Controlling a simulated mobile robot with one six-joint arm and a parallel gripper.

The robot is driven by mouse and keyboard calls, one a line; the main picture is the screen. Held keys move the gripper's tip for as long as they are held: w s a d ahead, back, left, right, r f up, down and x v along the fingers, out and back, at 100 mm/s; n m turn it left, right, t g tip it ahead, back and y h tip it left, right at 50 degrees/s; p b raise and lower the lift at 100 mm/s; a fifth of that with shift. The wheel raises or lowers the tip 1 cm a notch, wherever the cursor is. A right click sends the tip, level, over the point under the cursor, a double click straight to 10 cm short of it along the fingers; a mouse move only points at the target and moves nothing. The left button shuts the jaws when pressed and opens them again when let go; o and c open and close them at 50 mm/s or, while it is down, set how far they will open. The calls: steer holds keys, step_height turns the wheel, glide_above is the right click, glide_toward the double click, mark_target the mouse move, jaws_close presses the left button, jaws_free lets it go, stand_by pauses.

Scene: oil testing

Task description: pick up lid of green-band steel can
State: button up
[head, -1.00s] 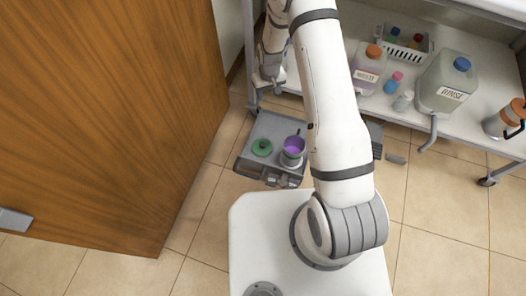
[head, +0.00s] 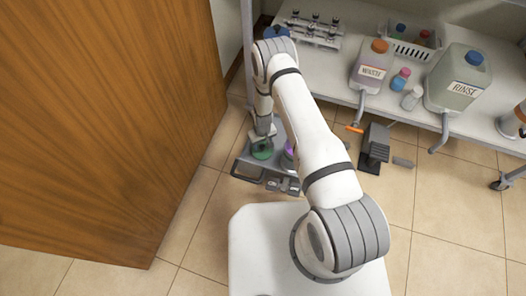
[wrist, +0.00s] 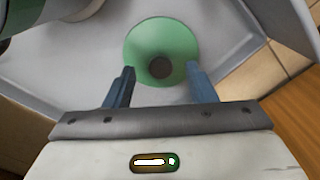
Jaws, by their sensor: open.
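The green lid (wrist: 160,36), a round disc with a dark round knob, lies flat on a grey tray (wrist: 225,20). It also shows in the head view (head: 262,151), partly covered by my gripper. My gripper (wrist: 160,72) is open, its two blue-grey fingers either side of the knob's near edge in the picture. No grip on the lid shows. In the head view, a container with purple inside (head: 289,149) stands just right of the lid, partly hidden by my arm. A dark green and grey shape cuts into the wrist view's top left corner; I cannot tell what it is.
A wooden door (head: 110,130) stands close on the left. A white bench on the right holds a waste jug (head: 372,66), a rinse jug (head: 459,80), small bottles and a vial rack (head: 312,30). A dark grey device (head: 376,148) is below the bench.

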mark_target(262, 146)
step_height(262, 146, down, 3)
steer(key=shift+a+f+b, duration=0.1)
steer(key=shift+f+b, duration=0.05)
steer(key=shift+b, duration=0.25)
steer(key=c, duration=1)
